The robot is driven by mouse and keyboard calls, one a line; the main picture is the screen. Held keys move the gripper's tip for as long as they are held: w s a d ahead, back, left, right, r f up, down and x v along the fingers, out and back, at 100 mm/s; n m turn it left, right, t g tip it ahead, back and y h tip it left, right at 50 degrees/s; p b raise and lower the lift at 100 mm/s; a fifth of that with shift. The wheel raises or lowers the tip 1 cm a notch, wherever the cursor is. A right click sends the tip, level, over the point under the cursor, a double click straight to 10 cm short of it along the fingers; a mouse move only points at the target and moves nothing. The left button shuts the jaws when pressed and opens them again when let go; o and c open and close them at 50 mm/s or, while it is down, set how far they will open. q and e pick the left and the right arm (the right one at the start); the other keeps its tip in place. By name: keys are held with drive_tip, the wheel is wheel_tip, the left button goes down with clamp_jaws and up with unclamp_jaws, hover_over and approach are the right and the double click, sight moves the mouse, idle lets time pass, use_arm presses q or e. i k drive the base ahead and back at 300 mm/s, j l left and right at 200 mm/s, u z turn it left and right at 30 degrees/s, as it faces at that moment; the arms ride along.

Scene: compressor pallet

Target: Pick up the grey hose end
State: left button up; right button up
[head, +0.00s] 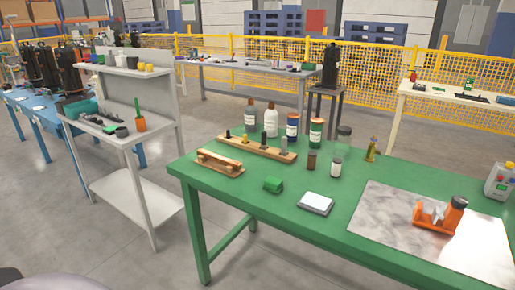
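I cannot make out a grey hose end for certain in the head view. Tall black units (70,68) stand on a blue table (40,112) at the far left. Another tall black unit (330,64) stands on a small dark stand (325,93) behind the green table. Any hose on these units is too small to tell. Neither of my grippers is in view.
Yellow fencing (390,73) runs behind.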

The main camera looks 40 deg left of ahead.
sight(284, 151)
drive_tip(key=u, duration=1)
